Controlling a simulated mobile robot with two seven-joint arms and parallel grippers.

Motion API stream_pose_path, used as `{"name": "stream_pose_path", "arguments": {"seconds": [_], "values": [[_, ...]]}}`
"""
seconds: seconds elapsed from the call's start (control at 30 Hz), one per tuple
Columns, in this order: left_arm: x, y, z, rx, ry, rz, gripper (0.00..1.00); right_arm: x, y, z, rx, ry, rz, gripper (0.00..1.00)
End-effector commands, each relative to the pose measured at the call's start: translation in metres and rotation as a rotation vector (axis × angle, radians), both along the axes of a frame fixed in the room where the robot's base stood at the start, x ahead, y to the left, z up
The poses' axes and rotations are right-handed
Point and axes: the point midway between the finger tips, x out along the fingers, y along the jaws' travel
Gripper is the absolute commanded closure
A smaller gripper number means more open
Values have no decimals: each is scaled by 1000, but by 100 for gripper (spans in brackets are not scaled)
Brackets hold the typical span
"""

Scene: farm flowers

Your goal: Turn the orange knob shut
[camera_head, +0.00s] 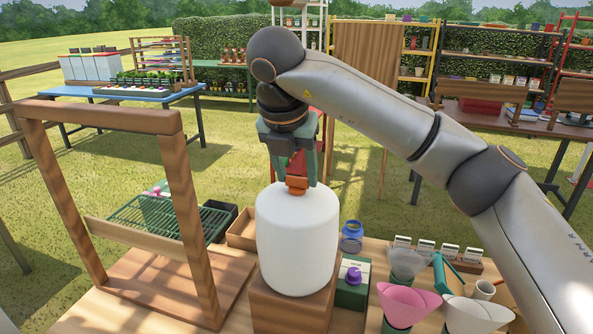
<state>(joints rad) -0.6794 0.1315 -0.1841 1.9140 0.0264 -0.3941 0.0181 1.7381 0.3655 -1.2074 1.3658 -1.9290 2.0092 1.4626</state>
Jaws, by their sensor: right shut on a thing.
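The orange knob (296,186) sits on top of a white rounded tank (298,240). The tank stands upright on a wooden block (290,306) on the table. My right gripper (297,178) reaches down from above, with its green fingers on either side of the knob. It is shut on the knob, and the fingers hide part of it. The knob's turn position cannot be told from this view. My left gripper is not in view.
A wooden frame (181,225) stands to the left, near a green wire rack (150,219). Close on the right are a green box with a purple knob (353,276), a blue jar (351,236), pink (408,304) and white funnels, and seed packets (425,248).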

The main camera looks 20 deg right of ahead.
Motion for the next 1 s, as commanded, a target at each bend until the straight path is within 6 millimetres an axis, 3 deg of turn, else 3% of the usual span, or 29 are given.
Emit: {"name": "stream_pose_path", "arguments": {"seconds": [0.37, 0.4, 0.67, 1.0], "values": [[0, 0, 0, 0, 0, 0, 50, 0, 0, 0, 1, 0, -7, 100], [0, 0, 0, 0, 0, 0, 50, 0, 0, 0, 1, 0, -7, 43], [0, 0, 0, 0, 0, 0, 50, 0, 0, 0, 1, -1, -6, 15], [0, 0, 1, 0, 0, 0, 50, -1, 1, 6, 0, -2, -5, 15]]}}
